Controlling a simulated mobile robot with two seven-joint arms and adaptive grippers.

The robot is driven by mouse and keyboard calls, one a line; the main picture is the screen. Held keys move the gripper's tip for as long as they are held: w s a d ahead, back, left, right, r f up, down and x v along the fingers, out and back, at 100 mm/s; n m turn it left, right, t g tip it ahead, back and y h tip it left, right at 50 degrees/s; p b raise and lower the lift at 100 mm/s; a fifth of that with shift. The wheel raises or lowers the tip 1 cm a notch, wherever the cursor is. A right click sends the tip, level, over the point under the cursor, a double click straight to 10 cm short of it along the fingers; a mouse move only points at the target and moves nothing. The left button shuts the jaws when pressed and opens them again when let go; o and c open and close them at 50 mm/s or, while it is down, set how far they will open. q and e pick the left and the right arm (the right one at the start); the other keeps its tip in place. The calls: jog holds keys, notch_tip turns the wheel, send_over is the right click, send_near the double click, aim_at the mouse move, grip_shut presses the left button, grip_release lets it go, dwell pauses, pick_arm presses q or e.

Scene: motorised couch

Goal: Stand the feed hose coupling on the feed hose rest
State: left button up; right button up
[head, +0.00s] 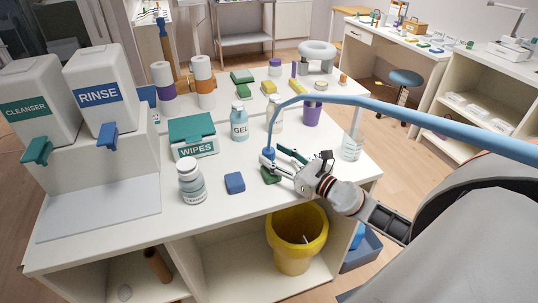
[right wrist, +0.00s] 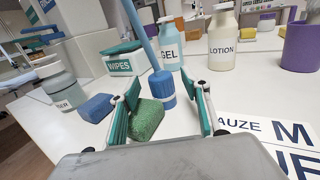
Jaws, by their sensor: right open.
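The feed hose coupling (head: 268,153) is a blue ribbed cylinder at the end of the light blue feed hose (head: 400,110). It stands about upright on or just above the white table, and also shows in the right wrist view (right wrist: 161,92). My right gripper (head: 273,156) is open, with its green-padded fingers on either side of the coupling; the fingertips also show in the right wrist view (right wrist: 162,94). I cannot tell whether they touch it. A green sponge (right wrist: 148,118) lies between the fingers, in front of the coupling. I cannot make out the feed hose rest. My left gripper is not in view.
A blue sponge (head: 235,183), a white bottle (head: 191,182), the WIPES box (head: 194,138), the GEL bottle (head: 240,123) and the LOTION bottle (right wrist: 221,42) stand nearby. A purple cup (head: 311,114) and a clear beaker (head: 352,146) are to the right. A yellow bin (head: 296,240) is below the front edge.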

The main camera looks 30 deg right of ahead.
jog(key=shift+x, duration=1.35)
jog(key=shift+d, duration=0.1)
jog(key=c, duration=1.2)
jog(key=shift+c, duration=0.7)
jog(key=shift+r+p, duration=0.15)
jog(key=shift+p, duration=0.15)
